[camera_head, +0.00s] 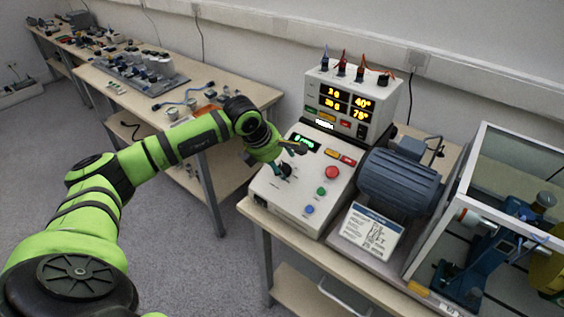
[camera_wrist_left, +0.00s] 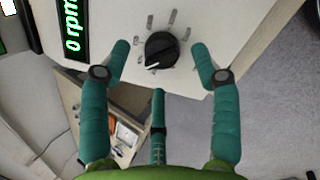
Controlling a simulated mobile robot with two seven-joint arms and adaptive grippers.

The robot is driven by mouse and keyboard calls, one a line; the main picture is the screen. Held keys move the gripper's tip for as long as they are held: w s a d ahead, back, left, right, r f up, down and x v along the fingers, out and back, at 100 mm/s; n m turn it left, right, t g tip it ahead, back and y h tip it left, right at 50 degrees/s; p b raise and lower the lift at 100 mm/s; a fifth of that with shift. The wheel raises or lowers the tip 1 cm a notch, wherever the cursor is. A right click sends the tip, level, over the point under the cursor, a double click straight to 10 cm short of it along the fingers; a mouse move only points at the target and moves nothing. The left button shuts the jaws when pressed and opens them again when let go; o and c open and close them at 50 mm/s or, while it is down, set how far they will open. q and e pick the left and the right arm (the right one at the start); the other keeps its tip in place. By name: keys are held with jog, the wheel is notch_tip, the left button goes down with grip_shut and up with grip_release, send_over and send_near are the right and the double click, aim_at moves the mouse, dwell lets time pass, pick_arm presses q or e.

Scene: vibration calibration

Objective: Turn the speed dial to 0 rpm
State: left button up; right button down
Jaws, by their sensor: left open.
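The black speed dial (camera_head: 286,170) sits on the sloping front panel of the white control box (camera_head: 262,190). In the left wrist view the dial (camera_wrist_left: 162,50) has a white pointer line toward the lower left, and grey tick marks stand around it. The green display (camera_wrist_left: 75,30) beside it reads "0 rpm". My left gripper (camera_head: 281,161) is open at the panel. Its teal fingers show in the left wrist view (camera_wrist_left: 160,60) on both sides of the dial and below it, with visible gaps. My right gripper is not in view.
A red button (camera_head: 332,173), a green button (camera_head: 323,190) and a blue button (camera_head: 309,209) are on the same panel. A meter box (camera_head: 350,103) stands behind. A blue motor (camera_head: 400,180) and clear-walled enclosure (camera_head: 500,190) are to the right.

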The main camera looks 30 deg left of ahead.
aim_at(283, 169)
pick_arm(q)
jog(key=shift+x, duration=1.2)
jog(key=c, duration=1.1)
jog(key=shift+c, duration=0.2)
jog(key=shift+d, duration=0.1)
